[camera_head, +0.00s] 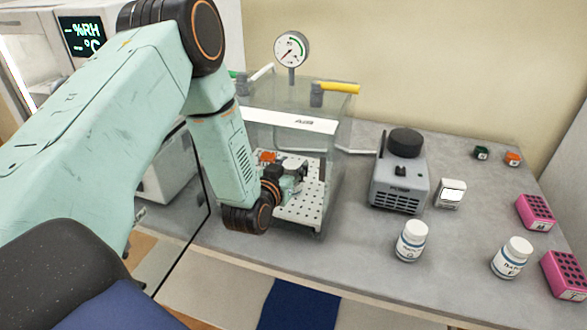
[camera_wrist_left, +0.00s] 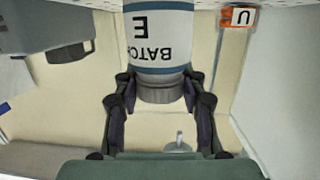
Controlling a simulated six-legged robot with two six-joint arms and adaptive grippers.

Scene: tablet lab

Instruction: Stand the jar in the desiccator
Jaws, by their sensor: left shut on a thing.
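The desiccator (camera_head: 300,125) is a clear box with a white perforated shelf (camera_head: 310,198) inside, standing on the grey bench. My left gripper (camera_head: 292,170) reaches into it, low over the shelf. In the left wrist view, which looks upside down, the left gripper (camera_wrist_left: 160,84) is shut on a jar (camera_wrist_left: 158,50) by its grey cap. The jar is hidden in the head view. My right gripper is not in view.
An orange block (camera_head: 267,157) sits on the shelf beside my gripper; it also shows in the wrist view (camera_wrist_left: 239,17). A grey device (camera_head: 398,183), two white jars (camera_head: 411,241) (camera_head: 512,257) and pink racks (camera_head: 536,212) (camera_head: 565,275) stand on the bench to the right.

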